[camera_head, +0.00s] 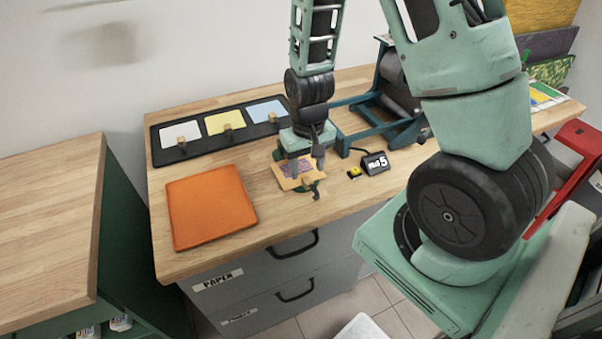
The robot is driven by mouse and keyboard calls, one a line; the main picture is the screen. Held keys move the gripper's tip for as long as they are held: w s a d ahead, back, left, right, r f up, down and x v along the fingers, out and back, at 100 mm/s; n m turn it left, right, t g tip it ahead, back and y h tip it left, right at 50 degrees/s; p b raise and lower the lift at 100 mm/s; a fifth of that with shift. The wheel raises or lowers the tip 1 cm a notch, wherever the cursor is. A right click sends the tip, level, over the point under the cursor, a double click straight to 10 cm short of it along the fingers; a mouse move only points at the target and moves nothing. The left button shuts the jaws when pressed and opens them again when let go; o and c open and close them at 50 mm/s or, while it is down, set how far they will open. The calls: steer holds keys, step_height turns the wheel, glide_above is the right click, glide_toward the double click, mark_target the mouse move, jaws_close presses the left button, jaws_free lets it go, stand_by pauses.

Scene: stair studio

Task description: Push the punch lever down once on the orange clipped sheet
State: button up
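My gripper (306,164) points down over the bench, its two fingers apart with nothing visible between them. Below it lies a small orange sheet (284,181) with a purple patch and a wooden clip (308,181) at its right end. A green part (317,189), perhaps of the punch, shows at the sheet's right edge. The punch lever cannot be made out; my gripper covers that area. I cannot tell whether the fingertips touch anything.
A flat orange pad (210,207) lies to the left. Behind it, a black tray (157,144) holds white, yellow and blue sheets with clips. To the right are a yellow button (354,172), a small display box (376,163) and a blue-framed roller (357,126).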

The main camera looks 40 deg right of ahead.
mark_target(307, 179)
steer(key=o, duration=1)
steer(key=shift+c, duration=0.2)
steer(key=shift+r+p, duration=2.3)
steer(key=shift+r, duration=0.25)
